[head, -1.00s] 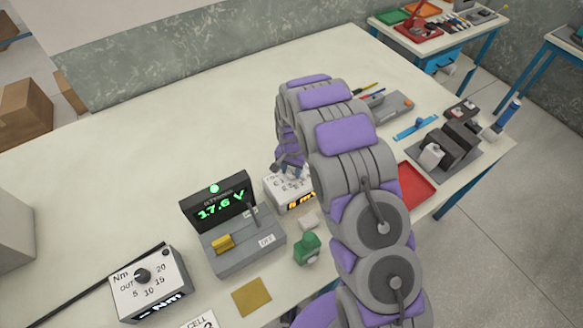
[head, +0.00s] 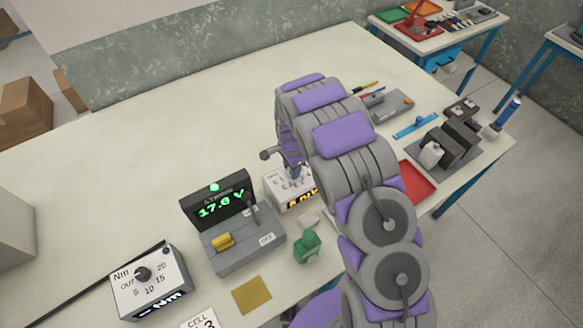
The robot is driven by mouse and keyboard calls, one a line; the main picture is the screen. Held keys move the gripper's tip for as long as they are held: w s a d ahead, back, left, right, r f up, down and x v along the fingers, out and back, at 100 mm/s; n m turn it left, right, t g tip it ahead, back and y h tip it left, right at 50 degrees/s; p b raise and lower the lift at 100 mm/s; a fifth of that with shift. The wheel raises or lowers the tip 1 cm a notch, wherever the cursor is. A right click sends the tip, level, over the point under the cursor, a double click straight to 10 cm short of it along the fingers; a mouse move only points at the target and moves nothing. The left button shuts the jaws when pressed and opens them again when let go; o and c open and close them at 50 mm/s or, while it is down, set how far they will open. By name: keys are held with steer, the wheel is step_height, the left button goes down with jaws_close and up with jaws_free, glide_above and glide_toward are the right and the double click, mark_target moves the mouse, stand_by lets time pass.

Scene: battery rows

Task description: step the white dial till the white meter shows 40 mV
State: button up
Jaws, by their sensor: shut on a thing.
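The white meter (head: 273,196) is a small white box on the bench, just right of the dark meter. Its amber display (head: 301,200) is partly covered by my arm, and I cannot read its value. My gripper (head: 292,172) is at the top face of this box, mostly hidden behind my own arm links. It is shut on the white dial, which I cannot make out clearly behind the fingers.
A dark meter (head: 217,206) with a green voltage readout and a grey base with a yellow block stands to the left. An Nm dial box (head: 150,285) stands front left, and a red tray (head: 419,180) lies right. The back left is clear.

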steer(key=shift+w, duration=0.1)
stand_by(0.3)
steer(key=o, duration=1.1)
steer(key=shift+a, duration=0.1)
steer(key=shift+c, duration=0.2)
step_height(320, 180, up, 17)
steer(key=p, duration=0.1)
steer(key=shift+r, duration=0.15)
